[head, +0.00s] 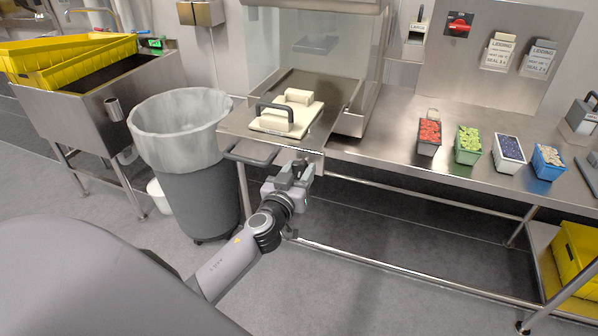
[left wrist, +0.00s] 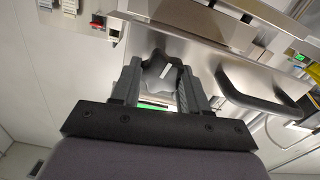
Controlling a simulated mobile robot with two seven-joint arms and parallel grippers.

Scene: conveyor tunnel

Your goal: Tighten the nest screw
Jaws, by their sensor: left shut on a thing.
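The nest screw shows in the left wrist view as a dark star-shaped knob (left wrist: 160,72) with a pale stripe on its face. My left gripper (head: 297,172) is at the front edge of the steel bench, just below its corner. In the left wrist view its two fingers stand on either side of the knob, and it is shut on it. In the head view the gripper hides the knob. Above it on the bench lies a cream nest plate (head: 306,119) with a black handle and a cream block. My right gripper is not in view.
A black pull handle (head: 250,153) juts from the bench front, left of my left gripper. A grey bin (head: 200,185) with a white liner stands further left. Several small food tubs, one with red pieces (head: 429,133), stand on the bench at right.

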